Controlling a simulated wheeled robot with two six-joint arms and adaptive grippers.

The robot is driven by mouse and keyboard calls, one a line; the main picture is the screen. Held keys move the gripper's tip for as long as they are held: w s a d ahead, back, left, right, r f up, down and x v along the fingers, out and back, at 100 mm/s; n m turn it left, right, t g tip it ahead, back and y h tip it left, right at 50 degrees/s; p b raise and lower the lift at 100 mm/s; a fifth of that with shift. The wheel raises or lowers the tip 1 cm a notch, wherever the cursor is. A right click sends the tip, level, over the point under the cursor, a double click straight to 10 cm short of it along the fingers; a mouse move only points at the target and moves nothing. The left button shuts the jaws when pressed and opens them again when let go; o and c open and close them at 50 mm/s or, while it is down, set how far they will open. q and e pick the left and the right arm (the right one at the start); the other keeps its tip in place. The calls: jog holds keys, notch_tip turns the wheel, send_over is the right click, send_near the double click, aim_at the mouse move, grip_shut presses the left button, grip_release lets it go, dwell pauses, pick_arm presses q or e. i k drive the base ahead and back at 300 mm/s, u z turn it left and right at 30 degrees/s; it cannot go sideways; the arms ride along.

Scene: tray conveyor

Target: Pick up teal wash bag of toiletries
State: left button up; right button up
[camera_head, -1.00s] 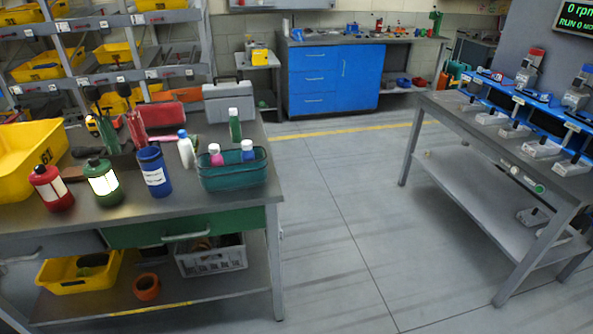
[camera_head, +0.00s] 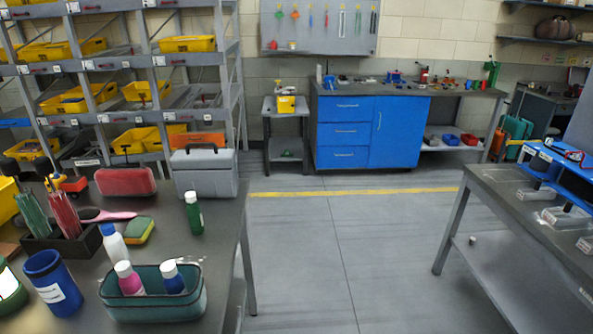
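The teal wash bag (camera_head: 180,306) sits near the front right of the grey workbench (camera_head: 220,250) at the left. It is an open, rounded tub. A pink bottle (camera_head: 131,284) and a blue bottle (camera_head: 174,284), both with white caps, stand in it. Neither of my grippers shows in the head view.
Beside the bag stand a blue cup (camera_head: 52,282), a white bottle (camera_head: 114,248), a green bottle (camera_head: 194,213) and a sponge (camera_head: 138,231). A grey toolbox (camera_head: 204,174) is behind. Another table (camera_head: 520,215) stands at the right. The floor (camera_head: 330,250) between is clear.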

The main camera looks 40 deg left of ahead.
aim_at(158, 306)
jog(key=i, duration=2.95)
jog(key=u, duration=3.7)
jog(key=i, duration=0.5)
jog(key=z, duration=0.05)
